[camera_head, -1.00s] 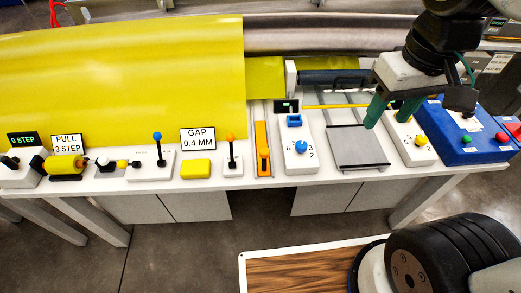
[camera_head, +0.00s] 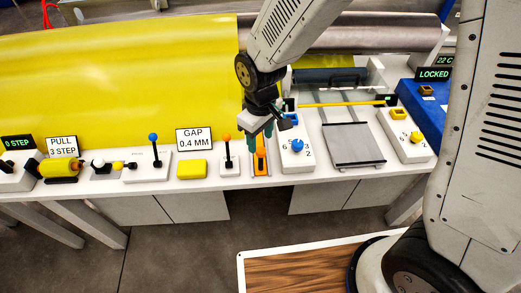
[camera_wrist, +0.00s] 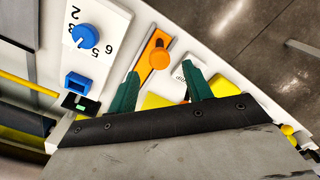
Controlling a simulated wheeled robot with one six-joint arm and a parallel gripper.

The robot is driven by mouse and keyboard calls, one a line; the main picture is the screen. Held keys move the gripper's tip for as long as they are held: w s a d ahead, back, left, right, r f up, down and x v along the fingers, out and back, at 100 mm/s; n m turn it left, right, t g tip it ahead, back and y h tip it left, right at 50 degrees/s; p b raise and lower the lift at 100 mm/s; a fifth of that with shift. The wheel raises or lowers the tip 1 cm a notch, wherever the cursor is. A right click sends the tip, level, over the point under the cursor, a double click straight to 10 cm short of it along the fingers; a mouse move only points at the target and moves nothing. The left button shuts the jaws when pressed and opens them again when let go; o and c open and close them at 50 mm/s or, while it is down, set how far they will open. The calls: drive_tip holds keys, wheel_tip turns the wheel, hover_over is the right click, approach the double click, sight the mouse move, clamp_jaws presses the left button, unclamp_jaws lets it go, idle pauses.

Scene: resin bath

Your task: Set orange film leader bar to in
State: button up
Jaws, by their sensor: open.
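The orange bar (camera_head: 260,165) lies in a narrow slot at the table's front, with a round orange knob on it. In the wrist view the orange bar (camera_wrist: 150,47) and its orange knob (camera_wrist: 159,58) show just beyond my fingertips. My gripper (camera_head: 257,130) is open, with green fingers apart and nothing between them. It hangs over the far part of the orange bar and hides some of it. In the wrist view my gripper (camera_wrist: 162,75) has the knob lying between the lines of its two fingers. I cannot tell whether either finger touches the bar.
A lever with an orange ball (camera_head: 227,137) stands close on the left. A white box with a blue dial (camera_head: 297,145) stands close on the right. The yellow film (camera_head: 120,80) spreads behind. A grey plate (camera_head: 352,143) lies further right.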

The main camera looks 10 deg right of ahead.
sight(261, 149)
wheel_tip(261, 149, down, 6)
clamp_jaws()
drive_tip(key=shift+w, duration=0.1)
